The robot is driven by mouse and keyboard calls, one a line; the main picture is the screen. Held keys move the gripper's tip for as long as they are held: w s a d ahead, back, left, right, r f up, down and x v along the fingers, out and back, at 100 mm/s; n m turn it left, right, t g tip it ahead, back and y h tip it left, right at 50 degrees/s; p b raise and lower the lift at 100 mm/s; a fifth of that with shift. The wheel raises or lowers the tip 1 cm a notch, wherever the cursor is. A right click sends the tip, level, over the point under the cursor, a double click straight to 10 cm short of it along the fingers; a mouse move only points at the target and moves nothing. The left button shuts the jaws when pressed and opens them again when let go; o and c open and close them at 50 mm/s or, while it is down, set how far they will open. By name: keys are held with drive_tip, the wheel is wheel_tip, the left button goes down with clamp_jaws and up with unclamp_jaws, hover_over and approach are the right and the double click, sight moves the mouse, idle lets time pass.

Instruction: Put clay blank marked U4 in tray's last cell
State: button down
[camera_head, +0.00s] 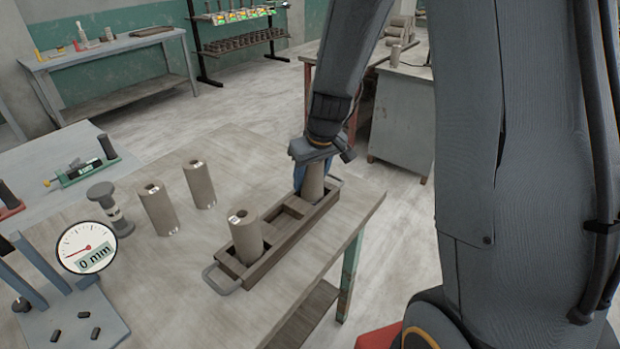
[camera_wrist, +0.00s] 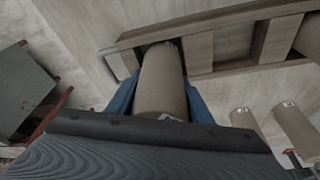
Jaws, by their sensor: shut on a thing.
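My gripper (camera_head: 310,178) is shut on a beige clay cylinder (camera_head: 314,182), with blue fingers on its sides. The held blank (camera_wrist: 162,85) is upright at the far end cell of the brown tray (camera_head: 268,255). Its lower end is within the cell's outline in the wrist view; I cannot tell if it touches the floor. Its mark is not readable, so I cannot confirm U4. Another blank (camera_head: 245,236) stands in the tray's near end cell. The cells between look empty. The tray also shows in the wrist view (camera_wrist: 225,68).
Two blanks (camera_head: 158,208) (camera_head: 200,184) stand on the table left of the tray. A grey spool-shaped gauge (camera_head: 104,207) and a dial reading 0 mm (camera_head: 87,247) are further left. The table's right edge is close to the tray. Table between blanks and tray is clear.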

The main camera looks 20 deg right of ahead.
drive_tip(key=shift+f, duration=0.2)
drive_tip(key=shift+f+b, duration=0.25)
drive_tip(key=shift+b, duration=0.05)
drive_tip(key=c, duration=0.9)
unclamp_jaws()
drive_tip(key=shift+s, duration=0.1)
drive_tip(key=shift+r, duration=0.1)
drive_tip(key=shift+r+p, duration=0.3)
drive_tip(key=b+v, duration=0.1)
drive_tip(key=v, duration=1)
drive_tip(key=shift+s+r+b, duration=0.15)
drive_tip(key=shift+b, duration=0.15)
drive_tip(key=s+f+m+g, duration=0.1)
drive_tip(key=s+f, duration=0.3)
drive_tip(key=s, duration=0.3)
drive_tip(key=s+f+m+g, duration=0.1)
drive_tip(key=s+f, duration=0.2)
drive_tip(key=s, duration=0.5)
drive_tip(key=shift+a+f+m+h, duration=0.35)
drive_tip(key=shift+f+m+h, duration=0.05)
